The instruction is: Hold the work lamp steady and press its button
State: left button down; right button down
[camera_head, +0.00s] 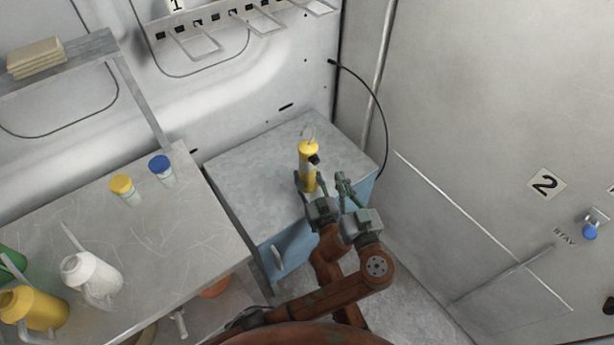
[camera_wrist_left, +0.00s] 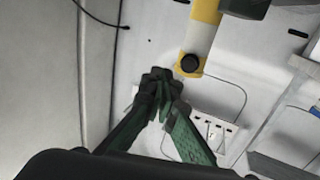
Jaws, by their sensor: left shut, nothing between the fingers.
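The work lamp (camera_head: 308,166) is a yellow cylinder with a paler band and a wire hook on top. It stands upright on the grey-topped cabinet. Its black button (camera_head: 314,159) faces right, towards my left gripper, and shows as a round black knob in the left wrist view (camera_wrist_left: 190,63). My right gripper (camera_head: 310,183) has its fingers on either side of the lamp's lower body, seemingly closed on it. My left gripper (camera_head: 343,180) is shut and empty, just right of the lamp. In the left wrist view its green fingertips (camera_wrist_left: 160,80) are together, apart from the button.
The blue cabinet (camera_head: 245,170) has bare top around the lamp. A metal table (camera_head: 180,225) at left bears yellow- and blue-capped jars and jugs. A black cable (camera_head: 378,100) hangs behind, near the right wall. A hook rack (camera_head: 230,20) is on the back wall.

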aim_at(317, 163)
pick_arm(q)
jog(key=w+a+m+t+h, duration=0.1)
jog(key=w+a+m+h, duration=0.3)
jog(key=m, duration=0.8)
jog(key=a+h, duration=0.2)
jog(key=h, duration=0.2)
jog(key=shift+w+f+t, duration=0.2)
jog(key=shift+w+t, duration=0.1)
jog(key=shift+t, duration=0.1)
jog(key=shift+a, duration=0.1)
dwell(0.9)
jog(key=shift+w+a, duration=0.25)
jog(key=shift+w, duration=0.15)
jog(key=shift+f, duration=0.1)
